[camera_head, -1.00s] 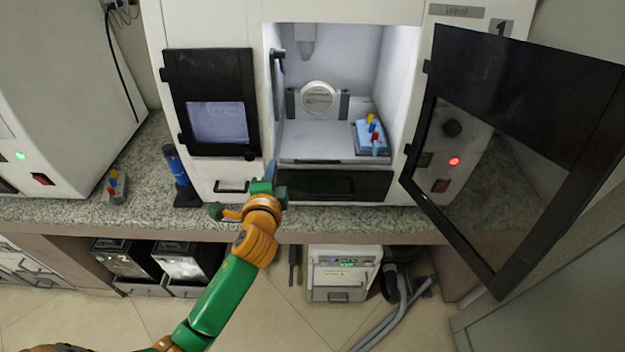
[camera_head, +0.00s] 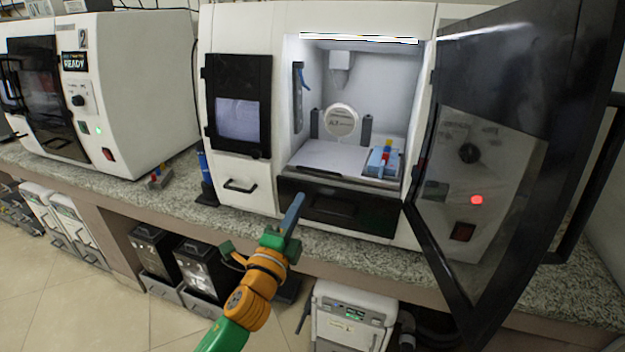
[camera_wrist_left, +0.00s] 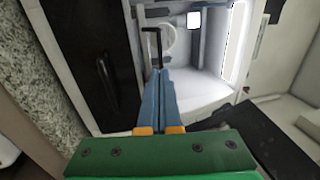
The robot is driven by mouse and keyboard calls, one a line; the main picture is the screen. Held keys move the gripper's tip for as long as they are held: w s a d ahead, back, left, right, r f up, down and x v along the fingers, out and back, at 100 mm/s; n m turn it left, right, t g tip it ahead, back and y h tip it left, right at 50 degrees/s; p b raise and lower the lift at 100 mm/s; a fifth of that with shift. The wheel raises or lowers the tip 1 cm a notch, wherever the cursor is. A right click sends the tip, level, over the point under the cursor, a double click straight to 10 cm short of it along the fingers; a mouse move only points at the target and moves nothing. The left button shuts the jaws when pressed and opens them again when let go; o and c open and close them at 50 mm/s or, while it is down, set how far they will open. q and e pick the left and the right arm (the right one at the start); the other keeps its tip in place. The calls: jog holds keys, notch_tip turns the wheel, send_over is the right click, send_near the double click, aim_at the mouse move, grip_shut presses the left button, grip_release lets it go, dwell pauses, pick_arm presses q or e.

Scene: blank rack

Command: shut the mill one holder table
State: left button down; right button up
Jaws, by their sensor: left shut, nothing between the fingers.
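Mill one (camera_head: 330,20) is a white machine with its lit chamber open. Inside, a round white disc (camera_head: 341,122) stands upright in a holder at the back, behind a flat white table surface (camera_head: 325,155). A black front panel (camera_head: 350,212) with a recessed grip sits below the chamber opening. My left gripper (camera_head: 296,200) is shut and empty, with its blue fingers pointing up in front of the panel's left end. In the left wrist view the shut fingers (camera_wrist_left: 156,75) point toward the chamber and disc; I cannot tell whether they touch anything. My right gripper is not in view.
The mill's black-framed door (camera_head: 510,130) stands wide open at the right. A blue block with coloured pegs (camera_head: 382,160) sits at the chamber's right. A dark bottle (camera_head: 206,180) stands on the granite counter (camera_head: 120,180). A second mill (camera_head: 130,90) is at the left.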

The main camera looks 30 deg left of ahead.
aim_at(316, 171)
pick_arm(q)
jog(key=x, duration=0.7)
jog(key=shift+w+d+p, duration=0.15)
jog(key=shift+w+p, duration=0.2)
jog(key=shift+p, duration=0.05)
jog(key=shift+r, duration=0.1)
